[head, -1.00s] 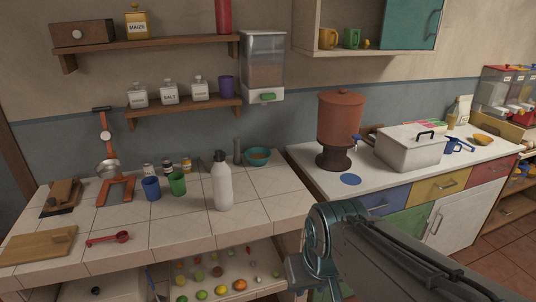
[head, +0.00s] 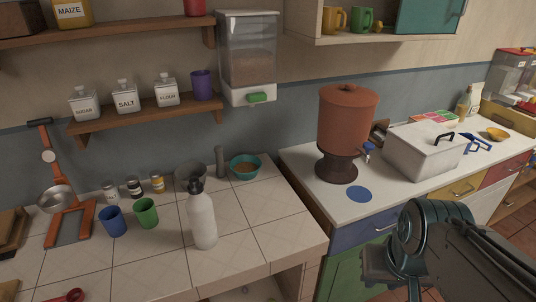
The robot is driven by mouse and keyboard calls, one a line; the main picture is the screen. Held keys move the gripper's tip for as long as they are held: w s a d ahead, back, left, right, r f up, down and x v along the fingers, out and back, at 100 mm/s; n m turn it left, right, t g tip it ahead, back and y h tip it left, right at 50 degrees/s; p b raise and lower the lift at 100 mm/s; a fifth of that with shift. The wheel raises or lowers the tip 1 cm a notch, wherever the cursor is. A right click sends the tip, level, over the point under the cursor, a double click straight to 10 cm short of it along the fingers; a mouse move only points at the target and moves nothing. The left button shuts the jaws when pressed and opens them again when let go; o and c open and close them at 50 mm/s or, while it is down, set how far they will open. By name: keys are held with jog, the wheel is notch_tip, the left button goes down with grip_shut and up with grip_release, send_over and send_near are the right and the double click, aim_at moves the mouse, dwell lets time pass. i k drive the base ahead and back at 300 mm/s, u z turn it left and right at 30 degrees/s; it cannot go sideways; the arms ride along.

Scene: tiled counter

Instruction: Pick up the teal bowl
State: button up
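The teal bowl (head: 245,167) stands upright at the back of the tiled counter, near the wall and under the grain dispenser. Something brown shows inside it. My gripper (head: 392,278) is at the lower right, in front of the drawers and well apart from the bowl. Its fingers are partly hidden and dark, so I cannot tell whether it is open or shut.
A white bottle (head: 201,218) stands in front and left of the bowl. A brown urn (head: 346,125) stands on the right counter. Bare tiles (head: 265,215) lie in front of the bowl.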

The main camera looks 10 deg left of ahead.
aim_at(246, 166)
jog(key=u, duration=0.4)
jog(key=i, duration=0.85)
jog(key=u, duration=0.65)
